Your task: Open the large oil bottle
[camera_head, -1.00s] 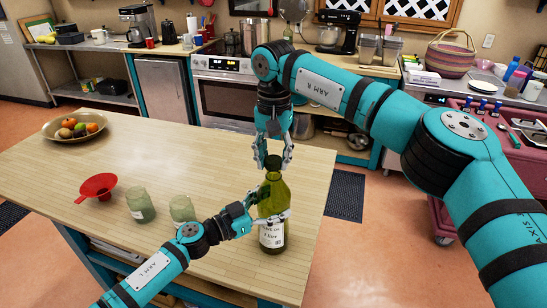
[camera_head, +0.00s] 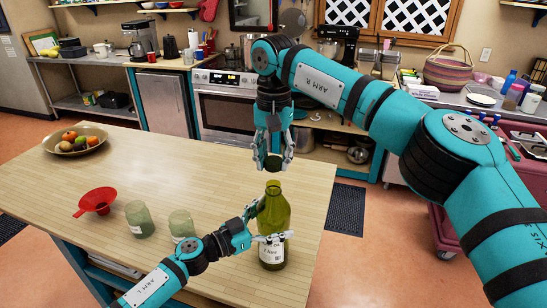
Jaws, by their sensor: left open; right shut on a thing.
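The large oil bottle (camera_head: 274,210) is green glass with a white label and stands upright near the table's right edge. Its mouth is uncovered. The dark cap (camera_head: 273,163) is above the mouth, with a gap between them. My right gripper (camera_head: 273,160) points down from above and is shut on the cap. My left gripper (camera_head: 264,222) is at the bottle's left side, with its open fingers on either side of the bottle's body. Whether its fingers touch the glass I cannot tell.
A red funnel (camera_head: 96,201) and two green-tinted jars, one on the left (camera_head: 139,218) and one nearer the bottle (camera_head: 181,224), are on the wooden table (camera_head: 200,165). A fruit bowl (camera_head: 75,147) stands at the far left. The table's middle is clear.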

